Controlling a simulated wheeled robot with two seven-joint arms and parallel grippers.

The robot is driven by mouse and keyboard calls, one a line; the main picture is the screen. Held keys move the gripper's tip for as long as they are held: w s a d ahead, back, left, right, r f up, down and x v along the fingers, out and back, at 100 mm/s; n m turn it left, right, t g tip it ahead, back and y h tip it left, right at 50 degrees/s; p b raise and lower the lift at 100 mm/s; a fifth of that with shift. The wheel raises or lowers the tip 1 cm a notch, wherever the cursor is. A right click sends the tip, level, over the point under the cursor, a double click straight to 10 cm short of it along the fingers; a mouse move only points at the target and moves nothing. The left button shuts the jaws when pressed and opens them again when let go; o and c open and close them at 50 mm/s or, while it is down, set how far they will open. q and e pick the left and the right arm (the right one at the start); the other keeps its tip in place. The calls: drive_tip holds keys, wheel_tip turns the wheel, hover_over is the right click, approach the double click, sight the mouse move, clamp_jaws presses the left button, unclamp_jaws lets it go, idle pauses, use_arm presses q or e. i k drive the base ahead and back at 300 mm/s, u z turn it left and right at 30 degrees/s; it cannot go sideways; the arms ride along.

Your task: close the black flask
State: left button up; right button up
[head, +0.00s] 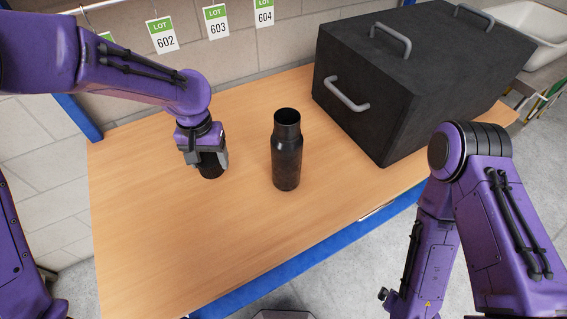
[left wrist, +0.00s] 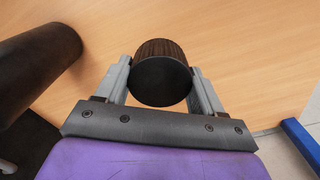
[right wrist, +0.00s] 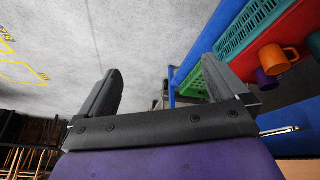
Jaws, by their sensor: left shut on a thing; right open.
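The black flask (head: 287,155) stands upright on the wooden table, and its open neck faces up with no cap on it. Its dark body also shows at the left of the left wrist view (left wrist: 38,70). My left gripper (head: 206,163) is left of the flask, shut on a black ribbed cap (head: 211,168). In the left wrist view the cap (left wrist: 161,75) sits between both fingers. It is at or just above the table; I cannot tell if it touches. My right gripper (right wrist: 165,95) is open and empty, away from the flask. In the head view its fingers are hidden.
A large black box with handles (head: 400,90) stands on the table (head: 240,245) right of the flask. The table's front and left are clear. In the right wrist view are a green crate (right wrist: 222,75), an orange mug (right wrist: 275,58) and a purple mug (right wrist: 265,78).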

sight(286, 140)
drive_tip(key=k, duration=0.5)
drive_tip(key=z, duration=1.35)
drive_tip(key=k, duration=0.4)
drive_tip(key=u, duration=1.2)
